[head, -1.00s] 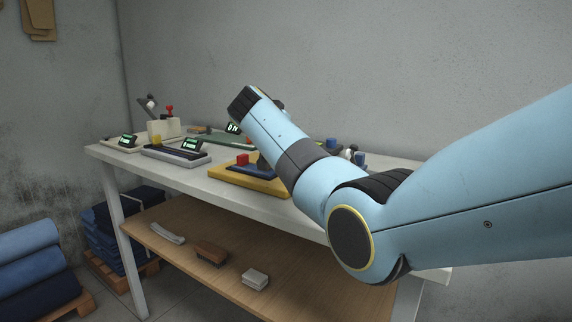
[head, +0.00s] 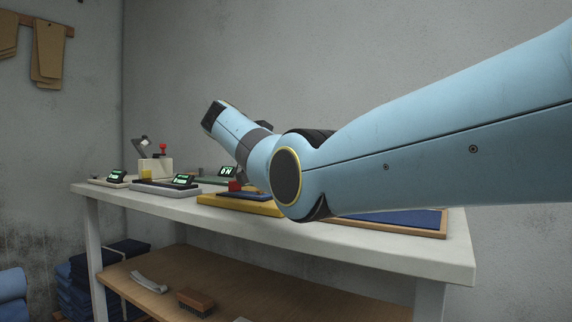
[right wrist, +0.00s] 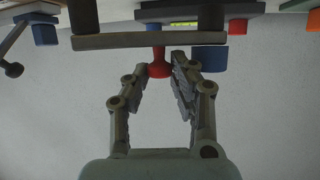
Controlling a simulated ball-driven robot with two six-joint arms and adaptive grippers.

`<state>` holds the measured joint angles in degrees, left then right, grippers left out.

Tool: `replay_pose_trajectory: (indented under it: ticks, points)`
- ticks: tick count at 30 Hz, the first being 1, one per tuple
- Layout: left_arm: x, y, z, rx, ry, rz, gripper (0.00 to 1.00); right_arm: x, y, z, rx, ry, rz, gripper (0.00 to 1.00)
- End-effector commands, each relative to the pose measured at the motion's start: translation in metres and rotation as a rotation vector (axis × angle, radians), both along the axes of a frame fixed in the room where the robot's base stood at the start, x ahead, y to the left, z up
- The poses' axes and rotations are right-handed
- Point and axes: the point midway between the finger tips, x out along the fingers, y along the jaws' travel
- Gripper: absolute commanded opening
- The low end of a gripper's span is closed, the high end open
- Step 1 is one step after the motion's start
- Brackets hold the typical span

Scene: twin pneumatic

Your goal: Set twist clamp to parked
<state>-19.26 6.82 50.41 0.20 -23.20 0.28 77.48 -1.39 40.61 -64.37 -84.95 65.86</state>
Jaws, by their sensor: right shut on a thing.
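In the right wrist view, my right gripper (right wrist: 160,78) has its two fingers on either side of a red flared knob (right wrist: 159,66) and is shut on it. The knob hangs below a grey bar (right wrist: 140,40) in this picture; I cannot tell for certain whether it belongs to the twist clamp. In the head view my right arm crosses from the right over the bench, and its gripper is hidden. My left gripper is in neither view.
The white bench (head: 400,247) carries a yellow base (head: 232,204) with a red block (head: 236,185), devices with green displays (head: 184,181), and a cream block (head: 155,168) with a red-topped part. A wooden shelf (head: 170,290) below holds a brush (head: 195,302). A blue block (right wrist: 209,58) sits beside the fingers.

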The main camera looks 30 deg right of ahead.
Motion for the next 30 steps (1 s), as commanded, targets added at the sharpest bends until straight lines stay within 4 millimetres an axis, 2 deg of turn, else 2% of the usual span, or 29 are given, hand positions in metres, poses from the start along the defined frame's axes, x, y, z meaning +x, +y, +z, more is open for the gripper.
replay_pose_trajectory:
  ticks: [7, 8, 10, 20, 23, 30]
  points:
    - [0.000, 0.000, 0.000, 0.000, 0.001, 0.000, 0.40, 0.000, 0.000, -0.002, 0.002, 0.003, 0.001, 0.00]
    - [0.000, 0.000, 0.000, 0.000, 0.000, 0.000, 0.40, 0.000, 0.000, -0.002, 0.002, 0.003, 0.001, 0.24]
    - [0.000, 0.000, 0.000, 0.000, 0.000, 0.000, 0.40, 0.000, 0.000, -0.002, 0.002, 0.003, 0.001, 0.31]
    - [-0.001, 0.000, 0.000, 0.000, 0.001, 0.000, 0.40, -0.001, 0.005, 0.001, 0.001, 0.000, 0.002, 0.31]
    - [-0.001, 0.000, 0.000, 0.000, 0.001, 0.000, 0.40, -0.004, 0.019, 0.006, 0.001, -0.001, 0.004, 0.31]
    - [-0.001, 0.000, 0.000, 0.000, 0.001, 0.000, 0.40, -0.018, 0.067, 0.027, 0.002, 0.000, 0.005, 0.31]
